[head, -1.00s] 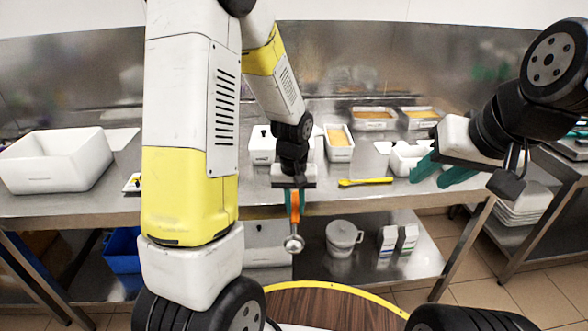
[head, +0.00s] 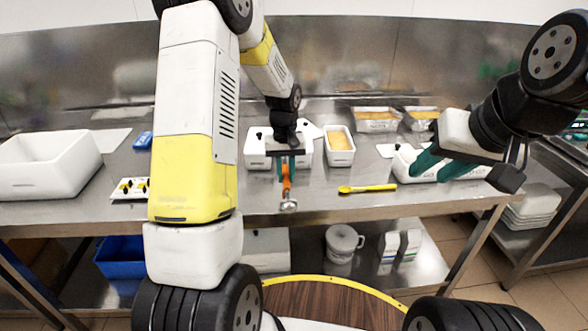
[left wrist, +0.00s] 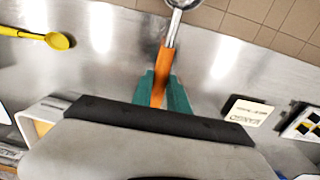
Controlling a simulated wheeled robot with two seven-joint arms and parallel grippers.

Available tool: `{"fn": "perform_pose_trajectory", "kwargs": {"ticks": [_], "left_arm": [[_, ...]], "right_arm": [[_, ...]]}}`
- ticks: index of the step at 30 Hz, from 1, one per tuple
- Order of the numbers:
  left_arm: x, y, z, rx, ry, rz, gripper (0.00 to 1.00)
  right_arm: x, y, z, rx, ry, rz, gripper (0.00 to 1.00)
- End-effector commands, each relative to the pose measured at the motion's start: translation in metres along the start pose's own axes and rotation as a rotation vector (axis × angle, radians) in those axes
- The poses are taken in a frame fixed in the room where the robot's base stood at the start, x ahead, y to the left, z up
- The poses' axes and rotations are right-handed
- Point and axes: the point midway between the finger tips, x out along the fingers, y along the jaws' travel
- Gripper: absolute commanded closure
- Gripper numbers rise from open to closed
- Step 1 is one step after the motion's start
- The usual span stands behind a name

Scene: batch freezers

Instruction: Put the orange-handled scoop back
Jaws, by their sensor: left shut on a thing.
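The orange-handled scoop (head: 287,184) is held by its handle in my left gripper (head: 286,172), with its metal bowl hanging down near the table's front edge. In the left wrist view the orange handle (left wrist: 162,72) sits between the teal fingertips (left wrist: 160,90), and the metal bowl is at the top edge. A white container (head: 258,150) with black knobs stands just behind the left gripper, partly hidden by it. My right gripper (head: 440,165) has teal fingers apart and looks empty, over the right part of the table.
A yellow spoon (head: 367,188) lies on the steel table (head: 330,203). A white bin (head: 45,165) is at the left.

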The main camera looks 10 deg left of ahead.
Motion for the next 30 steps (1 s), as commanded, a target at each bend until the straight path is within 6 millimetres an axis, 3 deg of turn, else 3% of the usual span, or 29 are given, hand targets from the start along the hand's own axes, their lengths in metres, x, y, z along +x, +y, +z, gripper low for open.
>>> {"fn": "perform_pose_trajectory", "kwargs": {"ticks": [7,14,24,25,28,30], "left_arm": [[0.003,-0.004,-0.018,-0.002,0.000,0.000,1.00],[0.036,-0.004,-0.016,0.000,-0.001,0.000,1.00],[0.039,-0.004,-0.016,0.000,-0.001,0.000,1.00],[0.040,-0.004,-0.016,0.000,-0.001,0.000,0.78],[0.039,-0.004,-0.016,0.000,0.000,0.000,0.59],[0.039,-0.004,-0.016,0.000,0.000,0.000,0.58]], "right_arm": [[0.000,0.000,0.000,0.000,0.000,0.000,0.64],[0.000,0.000,0.000,0.000,0.000,0.000,0.64],[0.000,0.000,0.000,0.000,0.000,0.000,0.64],[0.000,0.000,0.000,0.000,0.000,0.000,0.64],[0.000,0.000,0.000,0.000,0.000,0.000,0.64],[0.000,0.000,0.000,0.000,0.000,0.000,0.64]]}}
